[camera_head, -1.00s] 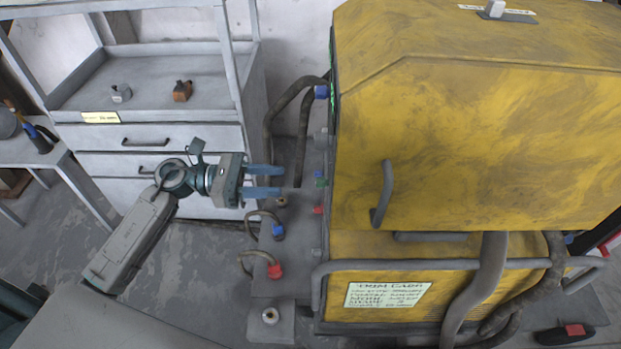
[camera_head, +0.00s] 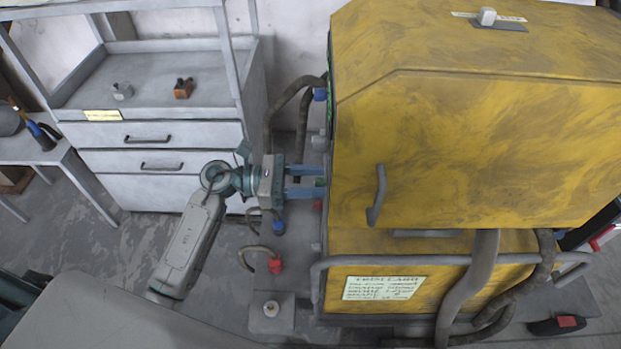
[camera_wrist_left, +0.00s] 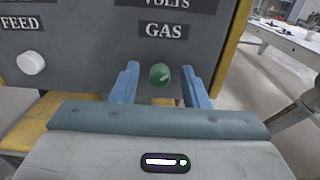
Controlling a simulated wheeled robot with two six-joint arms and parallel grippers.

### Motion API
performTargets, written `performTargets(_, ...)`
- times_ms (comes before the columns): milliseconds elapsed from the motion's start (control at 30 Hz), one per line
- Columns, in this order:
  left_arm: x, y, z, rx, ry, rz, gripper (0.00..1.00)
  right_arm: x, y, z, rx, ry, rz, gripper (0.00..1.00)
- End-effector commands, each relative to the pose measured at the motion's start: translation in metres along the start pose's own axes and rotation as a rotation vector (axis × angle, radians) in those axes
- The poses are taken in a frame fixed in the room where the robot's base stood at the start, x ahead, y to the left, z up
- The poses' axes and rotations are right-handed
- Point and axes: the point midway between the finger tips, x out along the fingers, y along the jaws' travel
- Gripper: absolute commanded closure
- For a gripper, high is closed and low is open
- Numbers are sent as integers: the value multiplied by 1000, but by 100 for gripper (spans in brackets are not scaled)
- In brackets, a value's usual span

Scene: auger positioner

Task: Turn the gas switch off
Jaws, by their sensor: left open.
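The gas switch (camera_wrist_left: 160,74) is a round green knob under the label GAS (camera_wrist_left: 163,31) on the dark front panel of the yellow machine (camera_head: 450,140). In the left wrist view it sits between the two blue fingers of my left gripper (camera_wrist_left: 160,86). The fingers are open, one on each side of the knob with a gap, and do not appear to touch it. In the head view my left gripper (camera_head: 307,181) points right at the machine's left side, and the knob is hard to make out there. My right gripper is not in view.
A white knob (camera_wrist_left: 31,63) sits under FEED, left of the gas switch. Hoses with a blue connector (camera_head: 278,227) and a red connector (camera_head: 275,265) lie below my left gripper. A grey drawer cabinet (camera_head: 160,150) stands behind my left arm.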

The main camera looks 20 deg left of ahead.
Motion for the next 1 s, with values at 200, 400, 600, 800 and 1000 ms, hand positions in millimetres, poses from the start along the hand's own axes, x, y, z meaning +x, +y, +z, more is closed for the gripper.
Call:
performTargets(200, 0, 0, 0, 0, 0, 0, 83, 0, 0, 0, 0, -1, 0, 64)
performTargets(400, 0, 0, 0, 0, 0, 0, 100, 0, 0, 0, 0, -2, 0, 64)
performTargets(600, 0, 0, 0, -25, 0, 0, 100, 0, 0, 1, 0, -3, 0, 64)
performTargets(800, 0, 0, 0, -118, 0, 0, 100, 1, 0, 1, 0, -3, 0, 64)
performTargets(1000, 0, 1, 0, -279, 0, 0, 100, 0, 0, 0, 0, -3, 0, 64)
